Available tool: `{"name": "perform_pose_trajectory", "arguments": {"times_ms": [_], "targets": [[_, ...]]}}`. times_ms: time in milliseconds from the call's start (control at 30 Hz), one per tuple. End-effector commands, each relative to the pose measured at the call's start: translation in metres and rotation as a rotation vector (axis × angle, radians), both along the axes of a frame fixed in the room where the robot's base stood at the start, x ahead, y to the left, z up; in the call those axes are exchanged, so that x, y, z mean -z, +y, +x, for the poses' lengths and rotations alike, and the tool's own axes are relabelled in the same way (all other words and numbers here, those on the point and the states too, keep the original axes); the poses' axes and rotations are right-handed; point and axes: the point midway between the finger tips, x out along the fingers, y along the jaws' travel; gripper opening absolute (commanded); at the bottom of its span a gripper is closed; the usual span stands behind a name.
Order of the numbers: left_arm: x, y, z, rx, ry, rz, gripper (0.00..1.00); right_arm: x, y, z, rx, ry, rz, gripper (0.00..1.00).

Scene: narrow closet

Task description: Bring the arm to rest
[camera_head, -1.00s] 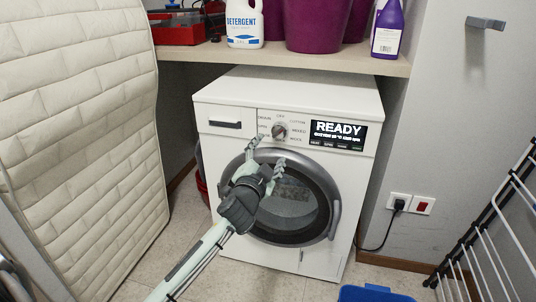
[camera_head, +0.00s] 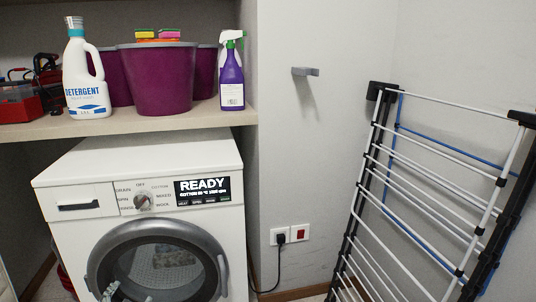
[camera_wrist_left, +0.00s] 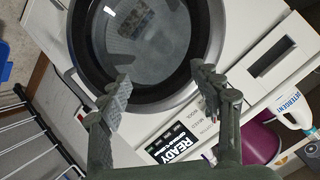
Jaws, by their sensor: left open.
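My left gripper (camera_wrist_left: 163,90) is open and empty in the left wrist view, its two grey fingers spread apart. Beyond the fingers are the round door of the washing machine (camera_wrist_left: 150,104) and its front panel. In the head view only small tips of this gripper (camera_head: 128,296) show at the bottom edge, in front of the washer (camera_head: 100,203). The washer door is closed, and its display (camera_head: 203,190) reads READY. The rest of my left arm is out of the head view. My right gripper is in neither view.
A shelf (camera_head: 150,123) above the washer carries a detergent bottle (camera_head: 84,75), purple tubs (camera_head: 155,85) and a purple spray bottle (camera_head: 231,80). A drying rack (camera_head: 425,190) leans at the right. A wall hook (camera_head: 305,71) and a socket (camera_head: 290,234) are between them.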

Motion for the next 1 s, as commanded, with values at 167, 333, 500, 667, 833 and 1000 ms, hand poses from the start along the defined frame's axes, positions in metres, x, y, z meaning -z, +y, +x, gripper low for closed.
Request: {"name": "perform_pose_trajectory", "arguments": {"times_ms": [167, 333, 500, 667, 833, 1000], "targets": [[0.104, -0.020, -0.094, -0.078, 0.320, -0.175, 0.64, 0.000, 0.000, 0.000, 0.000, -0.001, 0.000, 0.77], [0.165, -0.047, -0.183, -0.127, 0.581, -0.305, 0.64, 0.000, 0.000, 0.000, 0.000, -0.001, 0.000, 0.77], [0.190, -0.066, -0.237, -0.149, 0.732, -0.378, 0.64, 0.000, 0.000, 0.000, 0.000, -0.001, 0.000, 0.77], [0.196, -0.071, -0.251, -0.153, 0.772, -0.396, 0.64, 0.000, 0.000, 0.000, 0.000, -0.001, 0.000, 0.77], [0.196, -0.071, -0.250, -0.153, 0.770, -0.395, 0.64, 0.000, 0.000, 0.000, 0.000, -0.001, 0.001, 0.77], [0.196, -0.071, -0.250, -0.153, 0.769, -0.395, 0.64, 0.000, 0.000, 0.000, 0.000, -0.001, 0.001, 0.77]]}}
